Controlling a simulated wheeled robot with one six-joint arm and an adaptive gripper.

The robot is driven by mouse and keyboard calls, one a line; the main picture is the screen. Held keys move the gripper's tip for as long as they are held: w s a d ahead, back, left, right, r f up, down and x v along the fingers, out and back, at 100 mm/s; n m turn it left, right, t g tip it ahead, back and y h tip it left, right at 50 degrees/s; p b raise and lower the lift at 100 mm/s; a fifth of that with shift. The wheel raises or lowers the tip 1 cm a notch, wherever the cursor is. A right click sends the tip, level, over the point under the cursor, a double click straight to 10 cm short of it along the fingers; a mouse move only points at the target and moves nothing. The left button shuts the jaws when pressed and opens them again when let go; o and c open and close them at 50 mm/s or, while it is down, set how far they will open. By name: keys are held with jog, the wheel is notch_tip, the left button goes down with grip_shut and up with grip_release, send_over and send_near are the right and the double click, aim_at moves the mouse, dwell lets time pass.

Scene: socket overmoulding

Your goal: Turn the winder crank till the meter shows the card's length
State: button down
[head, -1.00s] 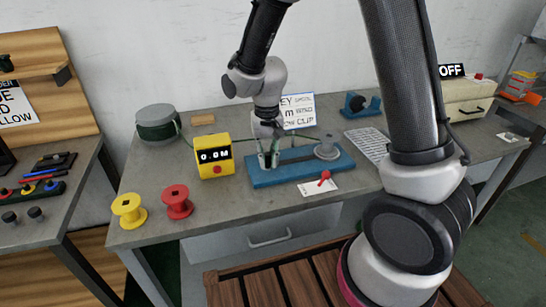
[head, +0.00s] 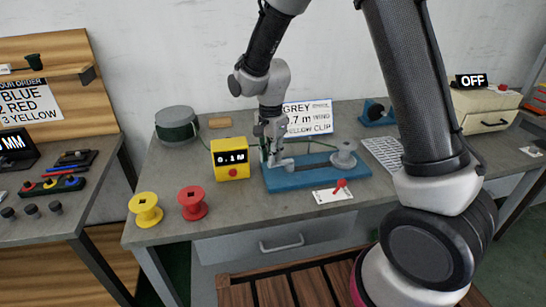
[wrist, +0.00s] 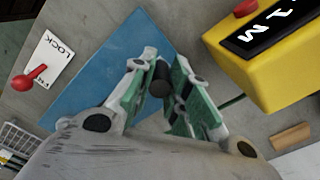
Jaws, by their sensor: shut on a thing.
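The blue winder base (head: 320,181) lies on the grey bench, with a grey reel (head: 344,157) at its right end. My gripper (head: 270,156) is over its left end; in the wrist view it (wrist: 160,82) is shut on the dark crank knob (wrist: 161,76). The rest of the crank is mostly hidden. The yellow meter (head: 230,164) beside it reads 0.1M. The white card (head: 312,112) behind reads GREY, a length ending in .7 m, WIND and YELLOW CLIP; my arm hides the first digit.
A red lever (head: 340,184) stands on a plate in front, marked LOCK in the wrist view. Yellow (head: 146,210) and red (head: 192,203) spools sit front left.

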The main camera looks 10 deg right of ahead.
jog(key=shift+w+m, duration=0.4)
jog(key=shift+m, duration=0.2)
jog(key=c, duration=1.3)
grip_release()
notch_tip(320, 180, up, 12)
